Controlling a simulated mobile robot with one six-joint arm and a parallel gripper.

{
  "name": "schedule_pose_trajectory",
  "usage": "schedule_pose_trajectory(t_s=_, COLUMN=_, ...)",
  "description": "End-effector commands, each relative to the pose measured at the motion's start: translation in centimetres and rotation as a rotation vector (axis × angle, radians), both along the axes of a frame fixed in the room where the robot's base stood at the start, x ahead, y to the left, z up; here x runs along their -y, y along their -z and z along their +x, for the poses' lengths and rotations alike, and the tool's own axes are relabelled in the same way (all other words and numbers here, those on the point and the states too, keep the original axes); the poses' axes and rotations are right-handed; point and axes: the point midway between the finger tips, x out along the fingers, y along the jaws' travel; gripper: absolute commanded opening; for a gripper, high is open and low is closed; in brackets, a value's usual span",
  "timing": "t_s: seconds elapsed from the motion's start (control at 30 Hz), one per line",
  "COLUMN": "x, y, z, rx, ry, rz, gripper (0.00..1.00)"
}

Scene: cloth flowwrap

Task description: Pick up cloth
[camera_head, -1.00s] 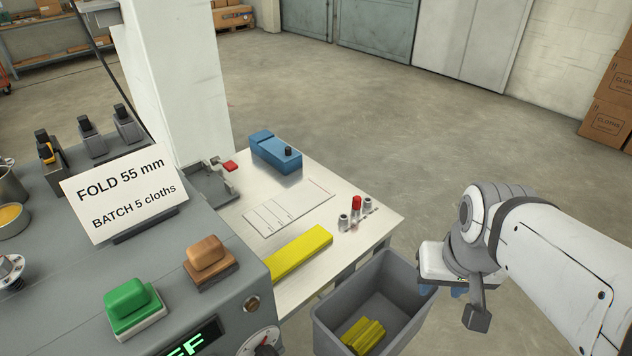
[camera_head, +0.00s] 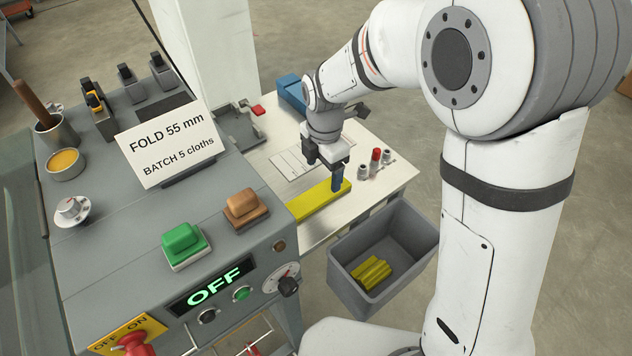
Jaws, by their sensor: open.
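A flat yellow folded cloth (camera_head: 313,204) lies on the light metal table (camera_head: 390,190), close to the grey machine. My gripper (camera_head: 336,186) points down at the cloth's right end. Its jaws are open, and a dark blue finger stands at or just above the cloth. Whether it touches the cloth I cannot tell. More yellow cloths (camera_head: 371,272) lie stacked in a grey bin (camera_head: 347,287) below the table's front edge.
The grey machine (camera_head: 110,240) has a sign, green and brown buttons, and a display reading OFF. A blue device (camera_head: 291,93) stands behind my wrist. Small metal parts and a red-topped piece (camera_head: 376,156) stand right of the cloth.

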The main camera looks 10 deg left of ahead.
Motion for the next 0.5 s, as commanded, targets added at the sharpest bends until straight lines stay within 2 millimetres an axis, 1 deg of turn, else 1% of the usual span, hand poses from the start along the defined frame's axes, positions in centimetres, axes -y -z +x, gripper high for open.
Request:
schedule_pose_trajectory(t_s=0.03, x=-0.5, y=0.3, z=0.0, rx=-0.004, ry=-0.036, rz=-0.003, gripper=0.76)
schedule_pose_trajectory(t_s=0.1, x=-0.8, y=0.9, z=0.0, rx=-0.007, ry=-0.061, rz=-0.005, gripper=0.76)
schedule_pose_trajectory(t_s=0.37, x=-0.7, y=3.6, z=0.1, rx=-0.007, ry=-0.065, rz=-0.005, gripper=0.76)
schedule_pose_trajectory(t_s=0.5, x=-0.6, y=5.5, z=0.3, rx=-0.01, ry=-0.064, rz=-0.007, gripper=0.76)
